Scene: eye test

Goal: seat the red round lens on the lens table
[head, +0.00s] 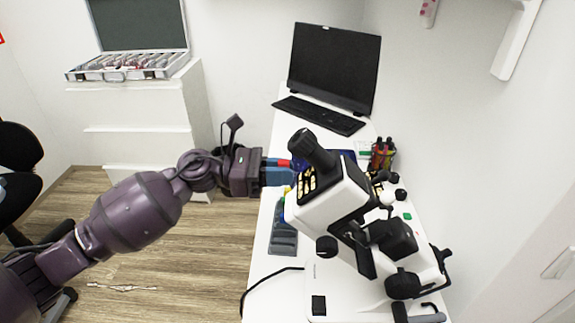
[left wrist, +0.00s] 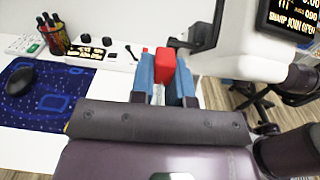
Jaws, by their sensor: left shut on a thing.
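My left gripper (head: 281,171) reaches in from the left over the white desk, beside the white microscope-like instrument (head: 335,208). Its blue fingers are shut on a red piece, which I take for the red lens (left wrist: 166,66). In the left wrist view the gripper (left wrist: 162,80) has the red piece between its fingertips, and its round shape cannot be made out. In the head view only a little red shows at the fingers. I cannot tell for sure which part is the lens table. My right gripper is not in view.
A monitor (head: 333,66) and keyboard (head: 318,115) stand at the desk's far end. A pen holder (left wrist: 54,38), a mouse (left wrist: 20,80) on a blue mat (left wrist: 52,98) and a control box (left wrist: 102,55) are nearby. A grey rack (head: 283,239) lies at the desk's left edge.

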